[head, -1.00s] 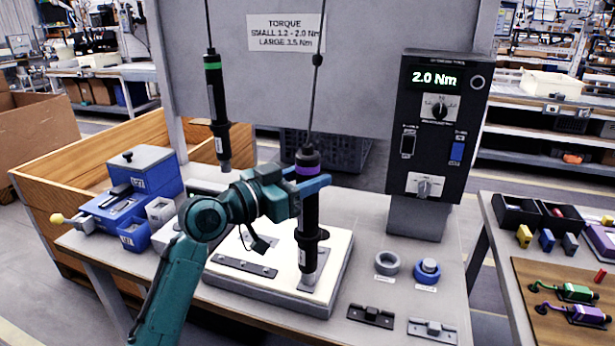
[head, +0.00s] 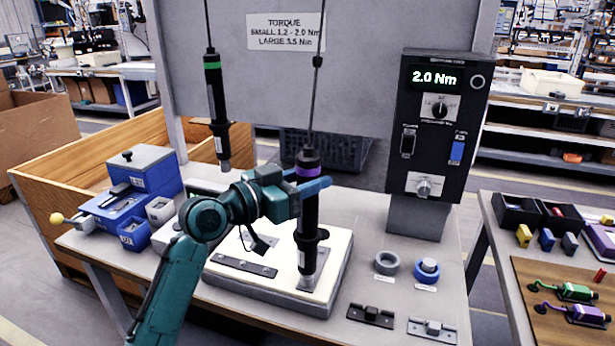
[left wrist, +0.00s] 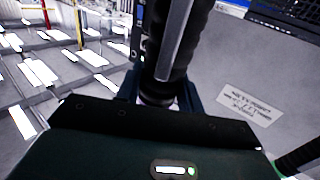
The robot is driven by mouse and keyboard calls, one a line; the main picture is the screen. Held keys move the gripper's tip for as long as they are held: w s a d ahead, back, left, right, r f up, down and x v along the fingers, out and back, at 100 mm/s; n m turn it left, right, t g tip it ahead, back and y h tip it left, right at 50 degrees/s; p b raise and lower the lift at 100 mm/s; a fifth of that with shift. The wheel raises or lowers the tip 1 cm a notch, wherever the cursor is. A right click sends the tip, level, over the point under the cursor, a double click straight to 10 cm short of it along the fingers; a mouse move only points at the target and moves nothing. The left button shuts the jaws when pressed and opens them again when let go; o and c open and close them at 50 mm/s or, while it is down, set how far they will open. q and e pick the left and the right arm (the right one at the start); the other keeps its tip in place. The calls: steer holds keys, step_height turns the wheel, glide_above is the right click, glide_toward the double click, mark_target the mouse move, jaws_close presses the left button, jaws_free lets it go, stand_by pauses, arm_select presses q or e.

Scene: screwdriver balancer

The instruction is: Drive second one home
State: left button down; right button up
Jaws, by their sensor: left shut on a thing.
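My left gripper (head: 312,187) is shut on the black screwdriver with the purple band (head: 307,215), which hangs upright from a cable. Its lower tip is down at a small metal plate on the right part of the white block (head: 335,262); the exact contact at the screw is too small to tell. In the left wrist view the dark screwdriver body (left wrist: 168,70) rises between the fingers. A second screwdriver with a green band (head: 217,105) hangs free at the left. A dark strip with screws (head: 245,266) lies on the block. My right gripper is not in view.
The torque controller (head: 437,125) reads 2.0 Nm. A sign (head: 286,33) gives small 1.2 - 2.0 Nm, large 3.5 Nm. A blue screw feeder (head: 140,195) stands left. Two rings (head: 387,263) and two brackets (head: 371,315) lie on the right of the bench.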

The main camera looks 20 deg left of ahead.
mark_target(304, 151)
arm_select(q)
steer(key=shift+r+p, duration=2.2)
steer(key=shift+r, duration=0.65)
steer(key=shift+s, duration=0.1)
